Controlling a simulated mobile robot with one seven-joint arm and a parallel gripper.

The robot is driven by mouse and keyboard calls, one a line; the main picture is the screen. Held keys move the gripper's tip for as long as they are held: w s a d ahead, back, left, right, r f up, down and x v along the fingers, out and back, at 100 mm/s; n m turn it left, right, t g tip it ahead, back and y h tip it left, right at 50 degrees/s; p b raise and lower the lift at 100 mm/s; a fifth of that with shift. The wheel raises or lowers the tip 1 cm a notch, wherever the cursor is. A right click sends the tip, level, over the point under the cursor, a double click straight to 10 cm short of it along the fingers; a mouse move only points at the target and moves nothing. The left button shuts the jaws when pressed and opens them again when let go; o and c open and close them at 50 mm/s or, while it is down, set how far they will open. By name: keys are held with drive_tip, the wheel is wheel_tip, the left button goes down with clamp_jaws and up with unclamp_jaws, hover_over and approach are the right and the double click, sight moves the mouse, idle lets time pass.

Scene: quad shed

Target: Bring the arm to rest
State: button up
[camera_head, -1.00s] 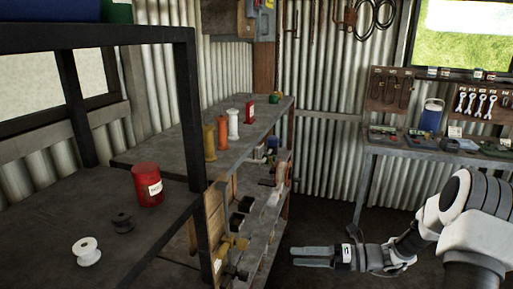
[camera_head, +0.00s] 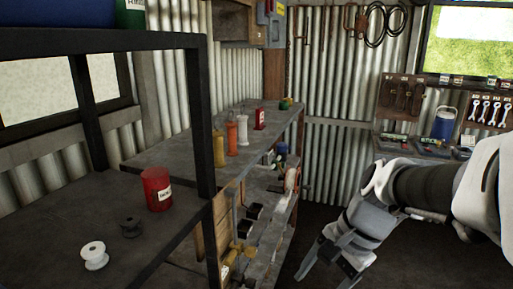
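My gripper (camera_head: 325,275) is at the bottom of the head view, right of centre, pointing down and to the left. Its two grey fingers are apart, with nothing seen between them; the tips run close to the lower picture edge. My arm (camera_head: 425,190) reaches in from the right edge, bent, in front of the back workbench. The gripper is in front of the dark floor, to the right of the low shelf unit, and appears clear of it.
A long shelf unit (camera_head: 185,153) holds several bottles. A workbench (camera_head: 395,148) with tools stands at the back right.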

drive_tip(key=s+d+r+n+t+h, duration=0.3)
drive_tip(key=s+n, duration=0.4)
drive_tip(key=n, duration=0.4)
wheel_tip(320, 180, up, 2)
drive_tip(key=shift+s+d+t+h, duration=0.25)
drive_tip(key=shift+s+t+h, duration=0.15)
drive_tip(key=shift+t, duration=0.5)
drive_tip(key=shift+a, duration=0.15)
